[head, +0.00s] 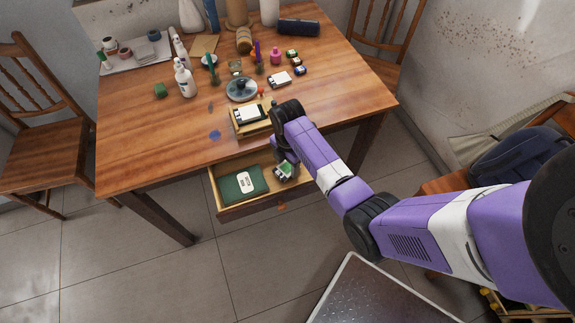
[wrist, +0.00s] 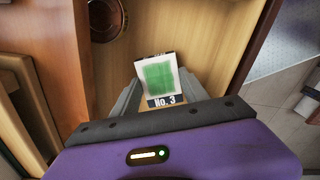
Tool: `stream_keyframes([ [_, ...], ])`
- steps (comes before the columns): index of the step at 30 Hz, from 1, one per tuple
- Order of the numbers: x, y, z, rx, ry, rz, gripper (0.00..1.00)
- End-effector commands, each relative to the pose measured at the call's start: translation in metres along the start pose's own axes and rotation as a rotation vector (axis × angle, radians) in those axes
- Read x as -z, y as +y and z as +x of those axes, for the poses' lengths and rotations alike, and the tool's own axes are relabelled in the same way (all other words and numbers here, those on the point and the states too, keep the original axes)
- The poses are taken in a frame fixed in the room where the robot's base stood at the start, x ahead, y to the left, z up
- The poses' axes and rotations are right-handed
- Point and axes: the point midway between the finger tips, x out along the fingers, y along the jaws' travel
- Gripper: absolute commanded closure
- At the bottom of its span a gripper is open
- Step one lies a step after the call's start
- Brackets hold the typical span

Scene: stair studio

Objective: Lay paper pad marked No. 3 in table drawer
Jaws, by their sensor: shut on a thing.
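The paper pad (wrist: 159,78) marked No. 3 has a green patch on white and a dark label strip. My gripper (wrist: 158,98) is shut on it. In the head view the pad (head: 284,170) is at the right part of the open drawer (head: 262,209), right of a green booklet with a white label. I cannot tell whether the pad touches the drawer floor. My gripper (head: 283,165) is partly hidden behind my own wrist.
A green booklet (head: 240,184) lies in the drawer's left part. Chairs stand at both sides.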

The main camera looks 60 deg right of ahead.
Motion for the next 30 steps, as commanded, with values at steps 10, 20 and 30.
stream_keyframes([
  [10,0.000,0.000,0.005,-0.001,0.000,0.000,0.89],
  [20,0.000,0.000,0.007,-0.001,0.000,0.000,0.26],
  [30,0.000,0.001,-0.003,-0.004,-0.001,0.000,0.26],
])
